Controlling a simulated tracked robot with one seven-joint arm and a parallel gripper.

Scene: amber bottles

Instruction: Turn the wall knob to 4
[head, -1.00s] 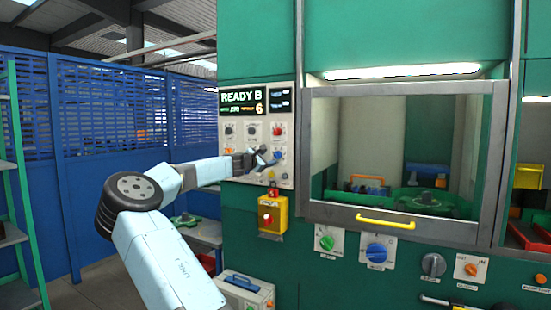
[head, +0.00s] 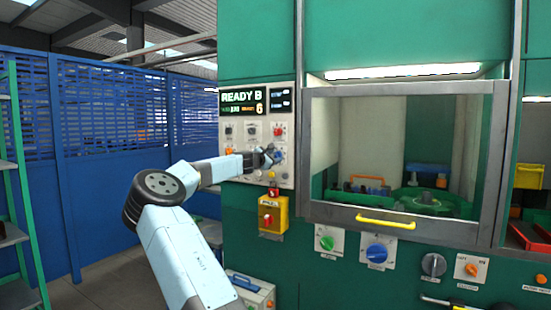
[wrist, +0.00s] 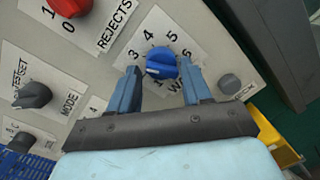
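The blue knob (wrist: 161,65) sits on a grey panel, with a printed dial around it showing 3, 4, 5 and 6. A label under it starts with "W" and is partly hidden by my gripper. A white mark shows on the knob's lower left side, but its exact setting is hard to tell. My gripper (wrist: 163,75) is open, with one blue finger on each side of the knob and a visible gap to it. In the head view my gripper (head: 266,157) is at the knob (head: 279,155) on the control panel (head: 230,170).
A red REJECTS knob (wrist: 70,5), a dark MODE knob (wrist: 32,95) and a grey button (wrist: 230,83) are close by. A display (head: 256,103) reads "READY B" and 6. A yellow box (head: 272,215) hangs below the panel. A glass-fronted cabinet is at right.

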